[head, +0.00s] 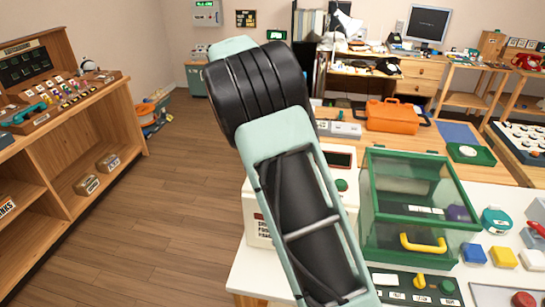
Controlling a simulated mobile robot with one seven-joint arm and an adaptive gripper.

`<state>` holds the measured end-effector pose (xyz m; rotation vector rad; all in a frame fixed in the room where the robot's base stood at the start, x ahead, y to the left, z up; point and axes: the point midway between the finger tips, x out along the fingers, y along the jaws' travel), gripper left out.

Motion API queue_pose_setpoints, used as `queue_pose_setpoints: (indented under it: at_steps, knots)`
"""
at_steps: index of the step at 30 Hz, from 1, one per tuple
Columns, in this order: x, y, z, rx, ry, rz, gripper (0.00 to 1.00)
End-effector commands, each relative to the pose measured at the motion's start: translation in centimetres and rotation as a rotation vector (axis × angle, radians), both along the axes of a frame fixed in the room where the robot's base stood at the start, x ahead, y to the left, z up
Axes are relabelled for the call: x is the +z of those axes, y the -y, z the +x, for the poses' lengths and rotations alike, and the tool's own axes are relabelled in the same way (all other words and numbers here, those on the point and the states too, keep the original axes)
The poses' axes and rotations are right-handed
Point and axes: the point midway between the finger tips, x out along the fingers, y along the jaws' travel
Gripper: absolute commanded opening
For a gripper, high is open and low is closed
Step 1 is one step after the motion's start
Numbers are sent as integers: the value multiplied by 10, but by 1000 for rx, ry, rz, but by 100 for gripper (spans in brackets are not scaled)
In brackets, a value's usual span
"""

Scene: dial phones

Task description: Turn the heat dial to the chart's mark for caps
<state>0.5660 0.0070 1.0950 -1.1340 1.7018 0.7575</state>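I cannot tell for sure which control is the heat dial. A white box-shaped machine (256,196) stands on the white table, partly hidden behind my arm. It has a dark display, a green round knob or button (341,185) and small dark print on its front, too small to read. A dark panel (395,294) at the front edge carries a yellow knob (419,281) and a green knob (447,287). No chart naming caps is readable. My mint and black arm crosses the middle of the view; its gripper is not in view.
A green-framed glass case (413,165) with a yellow handle stands right of my arm. Blue (473,253) and yellow (503,257) blocks and a red button (524,299) lie further right. A wooden shelf unit (98,135) stands left. The floor (175,205) between is clear.

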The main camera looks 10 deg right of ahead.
Motion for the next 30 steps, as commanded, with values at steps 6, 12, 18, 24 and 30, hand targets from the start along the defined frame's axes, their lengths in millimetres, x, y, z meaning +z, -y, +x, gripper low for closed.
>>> queue_pose_setpoints:
  at_steps: [6,12,18,24,30]
  knots:
    - [0,-1,0,-15,2,2,0]
    - [0,-1,0,-15,2,2,0]
    - [0,-1,0,-14,1,3,25]
    - [0,0,0,-13,1,2,28]
    - [5,-2,2,-12,2,1,28]
